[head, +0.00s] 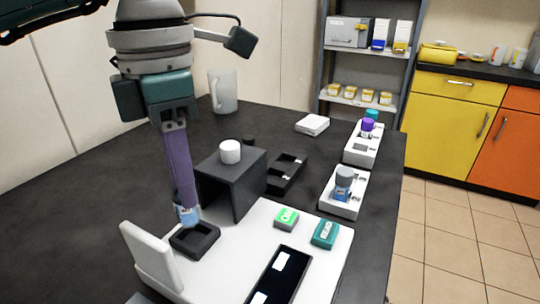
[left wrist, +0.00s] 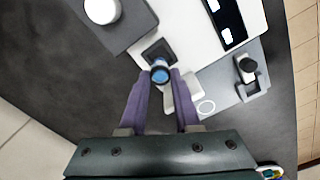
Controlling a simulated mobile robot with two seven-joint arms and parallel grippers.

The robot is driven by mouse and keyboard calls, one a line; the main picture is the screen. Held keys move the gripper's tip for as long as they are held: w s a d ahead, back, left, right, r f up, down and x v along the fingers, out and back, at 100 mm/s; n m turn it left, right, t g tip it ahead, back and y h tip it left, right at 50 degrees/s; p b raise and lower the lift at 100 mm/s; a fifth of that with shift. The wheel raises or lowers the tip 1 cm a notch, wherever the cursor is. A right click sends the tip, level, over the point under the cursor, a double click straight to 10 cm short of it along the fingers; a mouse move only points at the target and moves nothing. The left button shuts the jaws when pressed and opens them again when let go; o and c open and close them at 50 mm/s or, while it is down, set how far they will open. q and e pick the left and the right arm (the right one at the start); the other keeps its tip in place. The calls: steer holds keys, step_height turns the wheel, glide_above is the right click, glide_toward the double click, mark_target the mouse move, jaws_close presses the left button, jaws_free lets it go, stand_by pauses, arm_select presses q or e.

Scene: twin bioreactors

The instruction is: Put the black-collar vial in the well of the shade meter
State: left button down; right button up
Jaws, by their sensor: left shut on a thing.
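My left gripper (head: 184,200) points down with its purple fingers shut on a small vial (head: 187,214) that looks blue. In the left wrist view the vial (left wrist: 160,72) shows from above between the fingertips (left wrist: 160,88), with a dark ring around a blue middle. The shade meter (head: 235,248) is a white console with a raised black square well (head: 207,250) at its left. The vial's lower end is at the well's back left edge in the head view; I cannot tell whether it touches the rim. My right gripper is not in view.
A white upright flap (head: 150,256) stands just left of the well. A dark open box (head: 243,190) with a white cap (head: 230,152) on top stands behind it. Further right are a black holder (head: 287,173) and two white devices (head: 345,192) (head: 362,145). The left tabletop is clear.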

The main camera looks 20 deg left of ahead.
arm_select(q)
steer(key=shift+f, duration=1.8)
steer(key=shift+f, duration=0.15)
steer(key=c, duration=0.6)
jaws_free()
step_height(320, 180, up, 12)
steer(key=shift+r, duration=0.25)
